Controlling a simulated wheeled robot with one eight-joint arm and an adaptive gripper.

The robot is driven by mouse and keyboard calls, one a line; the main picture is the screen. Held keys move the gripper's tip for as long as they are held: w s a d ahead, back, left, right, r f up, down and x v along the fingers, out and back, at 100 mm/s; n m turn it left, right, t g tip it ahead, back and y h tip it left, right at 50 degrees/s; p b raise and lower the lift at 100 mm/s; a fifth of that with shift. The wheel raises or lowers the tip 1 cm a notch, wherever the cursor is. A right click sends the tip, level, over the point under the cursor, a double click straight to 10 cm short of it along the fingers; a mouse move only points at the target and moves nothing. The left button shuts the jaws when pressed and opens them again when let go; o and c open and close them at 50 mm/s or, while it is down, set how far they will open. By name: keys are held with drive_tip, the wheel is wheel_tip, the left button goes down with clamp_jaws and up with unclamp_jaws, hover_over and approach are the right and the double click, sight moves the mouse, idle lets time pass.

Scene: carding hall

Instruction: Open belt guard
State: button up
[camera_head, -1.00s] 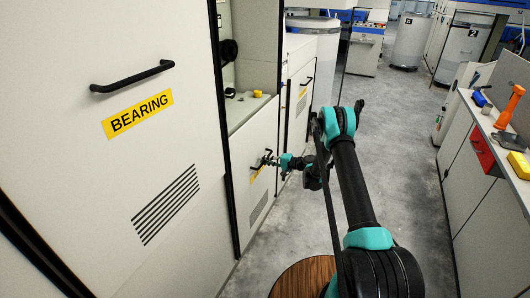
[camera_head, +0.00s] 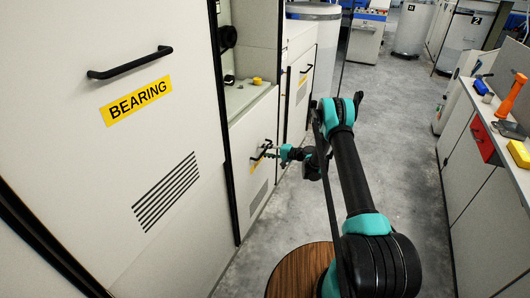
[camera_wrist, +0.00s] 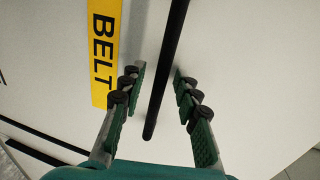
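The belt guard (camera_head: 262,125) is a pale panel low in the machine front, right of the BEARING door, and looks shut. Its yellow BELT label (camera_wrist: 103,50) shows in the wrist view, left of the black bar handle (camera_wrist: 166,70). My gripper (camera_wrist: 160,76) is open, with one finger on each side of the handle. Gaps show between the handle and both fingers, and I cannot tell how deep they reach around it. In the head view my gripper (camera_head: 271,153) is at the guard's handle, which is small and partly covered there.
The BEARING door (camera_head: 100,170) with its own black handle (camera_head: 130,63) fills the left. An open recess (camera_head: 245,97) lies above the guard. A bench (camera_head: 510,155) with tools and an orange item (camera_head: 511,94) stands on the right.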

drive_tip(key=v, duration=1.2)
